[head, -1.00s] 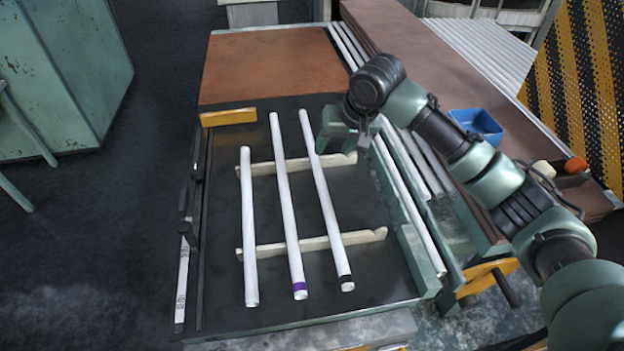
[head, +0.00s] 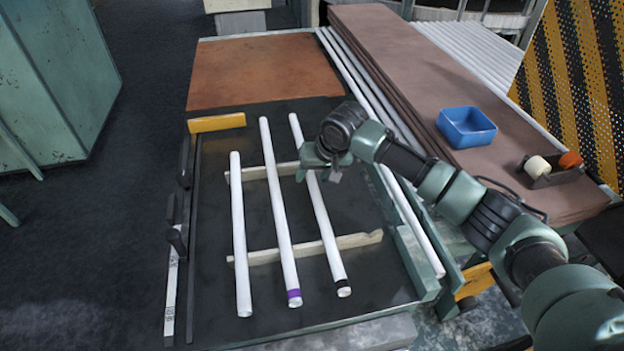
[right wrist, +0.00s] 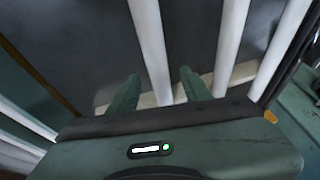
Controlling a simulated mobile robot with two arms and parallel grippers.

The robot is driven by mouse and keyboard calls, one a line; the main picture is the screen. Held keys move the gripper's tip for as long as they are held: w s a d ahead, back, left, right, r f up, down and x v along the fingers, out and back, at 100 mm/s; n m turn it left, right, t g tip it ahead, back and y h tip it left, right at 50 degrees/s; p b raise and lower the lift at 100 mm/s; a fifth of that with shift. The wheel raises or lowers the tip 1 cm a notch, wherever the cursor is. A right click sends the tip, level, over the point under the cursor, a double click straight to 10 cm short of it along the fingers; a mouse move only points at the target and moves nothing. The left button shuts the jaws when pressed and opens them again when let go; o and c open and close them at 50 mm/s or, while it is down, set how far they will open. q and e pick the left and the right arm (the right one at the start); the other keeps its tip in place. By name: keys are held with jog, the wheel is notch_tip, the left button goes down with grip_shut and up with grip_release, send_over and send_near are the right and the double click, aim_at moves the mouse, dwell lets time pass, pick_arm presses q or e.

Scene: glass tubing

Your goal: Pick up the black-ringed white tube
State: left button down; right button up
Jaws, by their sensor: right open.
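The black-ringed white tube (head: 324,225) is the rightmost of three white tubes lying side by side on two pale wooden supports. Its black ring is at the near end. My right gripper (head: 317,176) is over its far half, hiding a short stretch of it. In the right wrist view the open fingers (right wrist: 158,76) stand either side of this tube (right wrist: 147,38), with nothing gripped. I cannot tell how far down beside it the tips reach. My left gripper is not in view.
The purple-ringed tube (head: 278,215) lies close to the left, and a plain white tube (head: 240,235) beyond it. The wooden supports (head: 358,239) rest on a dark tabletop. A green rail borders the right side. A blue bin (head: 466,126) sits on brown boards at right.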

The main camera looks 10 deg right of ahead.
jog(key=shift+w+f, duration=0.1)
jog(key=shift+f, duration=0.05)
grip_shut()
